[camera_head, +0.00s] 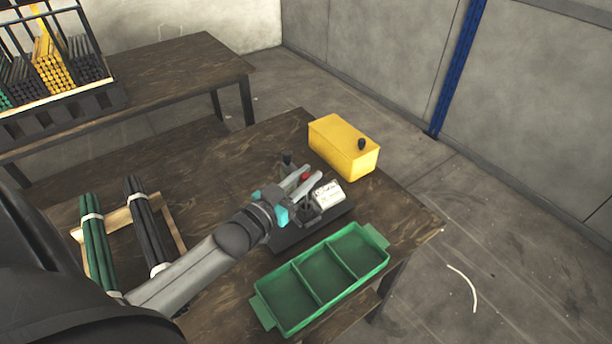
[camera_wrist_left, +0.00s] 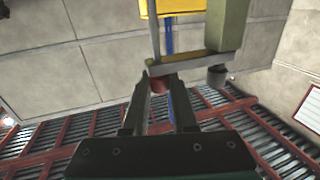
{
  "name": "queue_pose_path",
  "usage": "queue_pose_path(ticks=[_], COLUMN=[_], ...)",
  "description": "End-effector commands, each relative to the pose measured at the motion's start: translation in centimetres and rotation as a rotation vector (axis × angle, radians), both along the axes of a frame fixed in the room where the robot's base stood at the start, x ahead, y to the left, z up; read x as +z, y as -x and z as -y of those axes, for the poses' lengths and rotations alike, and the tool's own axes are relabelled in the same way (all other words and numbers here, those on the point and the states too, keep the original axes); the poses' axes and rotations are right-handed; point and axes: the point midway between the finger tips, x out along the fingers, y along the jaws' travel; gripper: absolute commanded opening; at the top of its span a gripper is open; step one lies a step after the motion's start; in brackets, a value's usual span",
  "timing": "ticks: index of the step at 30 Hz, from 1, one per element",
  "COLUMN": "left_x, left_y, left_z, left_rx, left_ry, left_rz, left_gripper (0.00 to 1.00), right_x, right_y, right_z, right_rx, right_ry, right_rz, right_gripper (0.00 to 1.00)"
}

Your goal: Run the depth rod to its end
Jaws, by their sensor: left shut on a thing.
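The rivet press stands on a dark base (camera_head: 338,212) on the wooden table. A red knob (camera_head: 306,177) shows on it between the fingers of my left gripper (camera_head: 304,183). In the left wrist view the fingers are shut on this red knob (camera_wrist_left: 159,84), which sits below a grey bar (camera_wrist_left: 192,71). A thin grey rod (camera_wrist_left: 154,35) rises above the bar in line with the knob; I cannot tell how far it has travelled. The gripper hides part of the press. A white labelled block (camera_head: 328,194) is beside the fingers. My right gripper is not in view.
A yellow box (camera_head: 340,150) with a black knob is behind the press. A green three-part tray (camera_head: 318,268) is in front. Green rods (camera_head: 95,235) and black rods (camera_head: 148,225) lie in a wooden rack at left. Open table (camera_head: 205,165) lies left of the press.

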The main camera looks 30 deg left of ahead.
Motion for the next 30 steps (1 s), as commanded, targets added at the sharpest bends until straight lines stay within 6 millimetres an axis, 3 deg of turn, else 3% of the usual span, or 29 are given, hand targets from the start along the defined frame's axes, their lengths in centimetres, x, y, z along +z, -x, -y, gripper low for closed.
queue_pose_path(ticks=[13, 24, 25, 30], left_x=[3.1, 3.6, 3.6, 3.5], left_y=[0.0, -0.1, -0.1, -0.1], left_z=[0.0, 0.0, 0.0, 0.0], left_rx=[0.0, -0.001, -0.001, -0.001], left_ry=[0.001, 0.0, 0.001, 0.001], left_rz=[0.0, 0.011, 0.012, 0.008], left_gripper=[0.0, 0.0, 0.27, 0.46], right_x=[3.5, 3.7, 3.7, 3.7], right_y=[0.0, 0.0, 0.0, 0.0], right_z=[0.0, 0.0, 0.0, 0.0], right_rx=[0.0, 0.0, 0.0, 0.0], right_ry=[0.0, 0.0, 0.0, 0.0], right_rz=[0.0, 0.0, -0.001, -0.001], right_gripper=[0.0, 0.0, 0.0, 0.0])
